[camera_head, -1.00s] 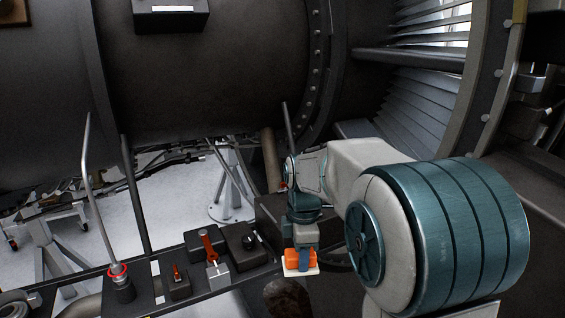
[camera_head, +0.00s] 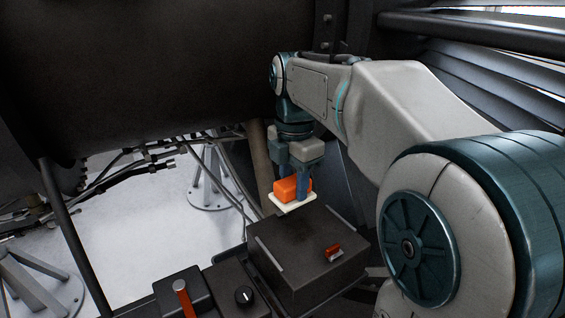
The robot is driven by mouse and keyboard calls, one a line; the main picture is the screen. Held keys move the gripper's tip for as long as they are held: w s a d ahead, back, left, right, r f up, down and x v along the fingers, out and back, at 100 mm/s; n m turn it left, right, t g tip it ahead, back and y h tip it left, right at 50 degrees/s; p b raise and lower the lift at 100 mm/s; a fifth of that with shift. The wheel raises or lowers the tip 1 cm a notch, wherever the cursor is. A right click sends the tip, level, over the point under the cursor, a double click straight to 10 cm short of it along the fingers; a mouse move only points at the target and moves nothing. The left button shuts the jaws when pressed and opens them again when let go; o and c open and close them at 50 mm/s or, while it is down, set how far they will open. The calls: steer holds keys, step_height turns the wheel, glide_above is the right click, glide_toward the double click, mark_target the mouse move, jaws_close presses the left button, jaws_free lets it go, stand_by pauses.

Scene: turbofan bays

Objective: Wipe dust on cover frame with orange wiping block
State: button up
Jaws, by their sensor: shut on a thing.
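The orange wiping block (camera_head: 291,187) has a pale pad underneath. My gripper (camera_head: 292,180) points down and is shut on the block, with one blue-grey finger in front of it. The block is near the back edge of a dark box (camera_head: 310,255) with a flat top, which may be the cover frame. I cannot tell whether the pad touches the box or hovers just above it. The top has a thin pale strip along its left side, another near its right side, and a small red handle (camera_head: 333,252). I cannot make out dust for certain.
A control block with a red lever (camera_head: 183,293) and one with a black knob (camera_head: 243,295) stand at the front left of the box. The large dark engine casing (camera_head: 150,70) hangs behind. Grey stands and cables are at the left, over a pale floor.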

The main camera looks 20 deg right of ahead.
steer(key=shift+w+f, duration=0.2)
steer(key=shift+s+a+f+b, duration=0.1)
steer(key=shift+s+f+b, duration=0.05)
steer(key=shift+f+b, duration=2.4)
steer(key=shift+f, duration=0.25)
steer(key=shift+f+b, duration=0.75)
steer(key=shift+f, duration=0.25)
steer(key=shift+s, duration=0.15)
